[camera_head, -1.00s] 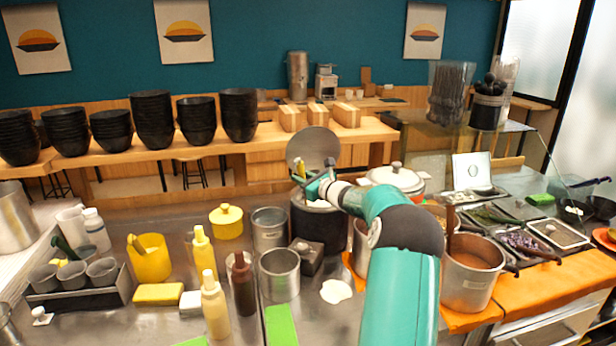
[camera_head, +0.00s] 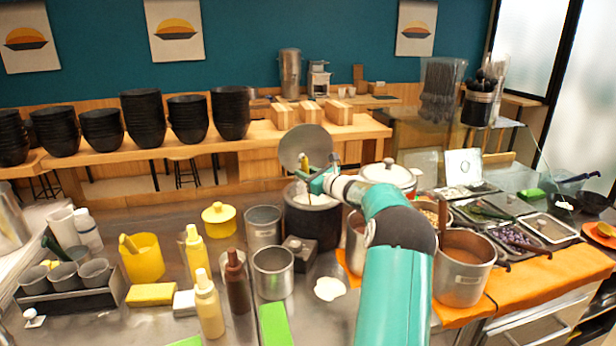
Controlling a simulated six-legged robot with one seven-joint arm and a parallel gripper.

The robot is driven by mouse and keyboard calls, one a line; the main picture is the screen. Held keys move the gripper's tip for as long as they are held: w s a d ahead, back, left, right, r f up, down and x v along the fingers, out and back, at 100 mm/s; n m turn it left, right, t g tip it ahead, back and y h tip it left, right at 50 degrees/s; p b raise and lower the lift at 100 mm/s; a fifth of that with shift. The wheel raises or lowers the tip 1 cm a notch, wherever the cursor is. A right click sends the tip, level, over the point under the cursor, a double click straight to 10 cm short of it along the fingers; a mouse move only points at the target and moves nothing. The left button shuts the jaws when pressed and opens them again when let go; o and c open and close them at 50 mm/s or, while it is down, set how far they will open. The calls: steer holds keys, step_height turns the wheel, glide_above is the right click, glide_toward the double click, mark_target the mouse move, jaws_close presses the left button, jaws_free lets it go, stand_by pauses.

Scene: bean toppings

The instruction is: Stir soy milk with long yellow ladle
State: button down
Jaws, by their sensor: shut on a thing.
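A dark round pot (camera_head: 312,226) with a pale rim stands mid-counter, its round metal lid (camera_head: 305,147) raised behind it. White contents, likely the soy milk, show a little inside. My gripper (camera_head: 318,180) is over the pot's opening, reached from the right by my teal arm. It is shut on a thin upright handle, whose yellow top (camera_head: 304,161) shows just above the gripper and looks like the long yellow ladle. The ladle's lower end is hidden inside the pot.
Steel containers (camera_head: 272,272) stand in front of the pot. A white lidded pot (camera_head: 388,176) and a brown-filled pot (camera_head: 463,268) are on the right. Sauce bottles (camera_head: 208,304) and a yellow container (camera_head: 142,257) are on the left. Black bowls (camera_head: 142,118) are stacked behind.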

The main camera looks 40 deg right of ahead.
steer(key=shift+w+a, duration=0.35)
steer(key=shift+w, duration=0.15)
steer(key=s+a, duration=0.1)
steer(key=a, duration=0.1)
steer(key=s+a, duration=0.1)
steer(key=shift+s+a, duration=0.1)
steer(key=shift+a, duration=0.3)
steer(key=d, duration=0.2)
steer(key=w+d, duration=0.1)
steer(key=d, duration=0.1)
steer(key=shift+d, duration=0.25)
steer(key=shift+s+a, duration=0.15)
steer(key=shift+a, duration=0.45)
steer(key=shift+s+a, duration=0.15)
steer(key=shift+a, duration=0.4)
